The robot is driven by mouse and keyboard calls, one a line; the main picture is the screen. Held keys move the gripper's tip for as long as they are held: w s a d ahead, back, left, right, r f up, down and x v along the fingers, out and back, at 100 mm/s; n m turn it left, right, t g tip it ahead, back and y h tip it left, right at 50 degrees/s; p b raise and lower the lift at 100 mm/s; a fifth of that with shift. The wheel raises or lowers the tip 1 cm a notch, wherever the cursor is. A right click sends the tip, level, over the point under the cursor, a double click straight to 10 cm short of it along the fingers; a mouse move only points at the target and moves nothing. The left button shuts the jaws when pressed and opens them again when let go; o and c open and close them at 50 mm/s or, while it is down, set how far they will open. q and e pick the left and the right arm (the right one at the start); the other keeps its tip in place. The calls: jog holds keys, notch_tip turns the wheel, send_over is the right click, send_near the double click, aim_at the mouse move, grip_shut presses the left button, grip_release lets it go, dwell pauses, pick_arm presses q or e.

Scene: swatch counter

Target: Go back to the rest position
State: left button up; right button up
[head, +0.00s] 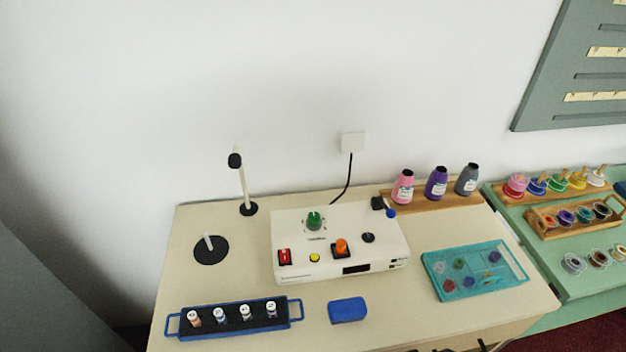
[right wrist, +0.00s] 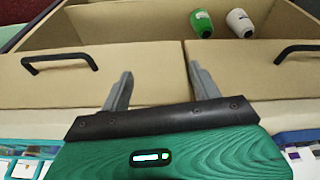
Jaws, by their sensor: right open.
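My right gripper (right wrist: 158,85) shows in the right wrist view. Its two grey fingers are spread apart with nothing between them. They point toward two beige drawer fronts with black handles, a left handle (right wrist: 60,58) and a right handle (right wrist: 298,50); I cannot tell whether the fingertips touch the fronts. The drawer space behind the right front is open at the top and holds a green spool (right wrist: 202,23) and a white spool (right wrist: 240,22). My left gripper is in neither view. Small dark shapes at the bottom edge of the head view are too cut off to identify.
The beige counter (head: 200,285) holds a white control box (head: 300,240), a blue-handled rack (head: 262,318), a blue block (head: 347,310), a teal tray (head: 432,278) and a thin stand (head: 243,185). Bottles (head: 436,184) stand at the back. A green table (head: 555,290) adjoins at right.

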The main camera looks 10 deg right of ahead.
jog(key=s+f+g, duration=0.1)
jog(key=s+f, duration=0.1)
jog(key=f, duration=1.2)
jog(key=s+f, duration=0.2)
jog(key=f, duration=1.3)
jog(key=s+d+f, duration=0.1)
jog(key=s+f, duration=0.6)
jog(key=s, duration=0.1)
jog(key=s+d+f+g, duration=0.1)
jog(key=s+d+f, duration=0.1)
jog(key=s+f, duration=0.6)
jog(key=shift+s+d+f, duration=0.25)
jog(key=shift+s+d, duration=0.05)
jog(key=shift+s, duration=0.35)
